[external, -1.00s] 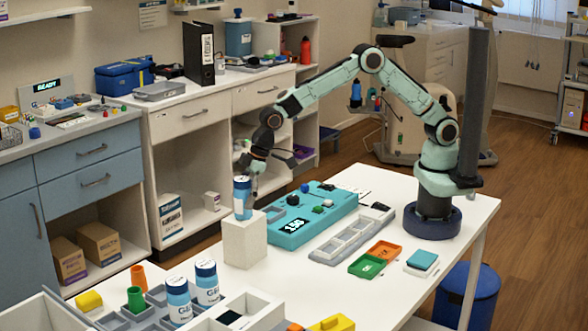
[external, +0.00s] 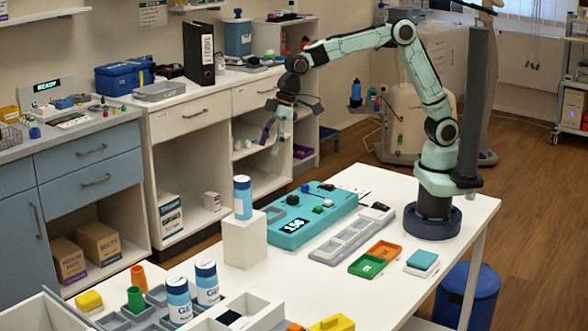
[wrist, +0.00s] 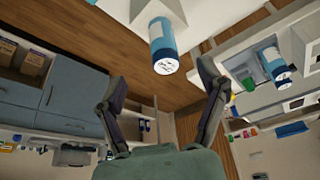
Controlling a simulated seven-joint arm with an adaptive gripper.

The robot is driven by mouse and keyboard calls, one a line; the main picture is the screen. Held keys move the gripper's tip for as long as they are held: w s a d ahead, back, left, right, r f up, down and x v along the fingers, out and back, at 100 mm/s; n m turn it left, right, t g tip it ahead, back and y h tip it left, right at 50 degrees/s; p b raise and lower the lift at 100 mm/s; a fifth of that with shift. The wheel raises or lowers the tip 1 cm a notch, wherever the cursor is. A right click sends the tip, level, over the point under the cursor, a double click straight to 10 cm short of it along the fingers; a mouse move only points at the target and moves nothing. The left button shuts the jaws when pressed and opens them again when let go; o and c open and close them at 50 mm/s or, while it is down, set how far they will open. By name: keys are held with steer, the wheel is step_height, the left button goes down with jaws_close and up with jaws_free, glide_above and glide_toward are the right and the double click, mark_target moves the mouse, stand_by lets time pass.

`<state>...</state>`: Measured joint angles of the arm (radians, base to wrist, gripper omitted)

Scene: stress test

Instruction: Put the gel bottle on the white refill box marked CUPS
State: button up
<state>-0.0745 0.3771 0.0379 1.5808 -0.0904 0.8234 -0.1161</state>
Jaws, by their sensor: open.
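A blue-and-white bottle (external: 242,198) stands upright on top of a plain white box (external: 244,243) on the white table. No CUPS marking can be read on the box from here. In the wrist view this bottle (wrist: 162,42) shows beyond the fingertips, on the white box (wrist: 172,10). My gripper (external: 277,131) is open and empty, above and to the right of the bottle and apart from it. The open fingers (wrist: 163,85) also show in the wrist view. Two similar bottles, labelled GEL, stand at front left: one nearer (external: 179,301) and one behind (external: 207,284).
A teal device (external: 318,222) lies behind the box, with a grey tray (external: 350,236) beside it. Orange (external: 384,251) and green (external: 367,267) trays lie further right. A white open container (external: 245,309) is at the front. Bare tabletop shows right of the box.

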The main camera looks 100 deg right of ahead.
steer(key=s+d+f+m+g, duration=0.1)
steer(key=s+d+g, duration=0.1)
steer(key=s, duration=1.4)
steer(key=s+d+f+m+g, duration=0.1)
steer(key=s+d+g, duration=0.1)
steer(key=s, duration=1.5)
steer(key=shift+s+d, duration=0.2)
steer(key=shift+d, duration=0.4)
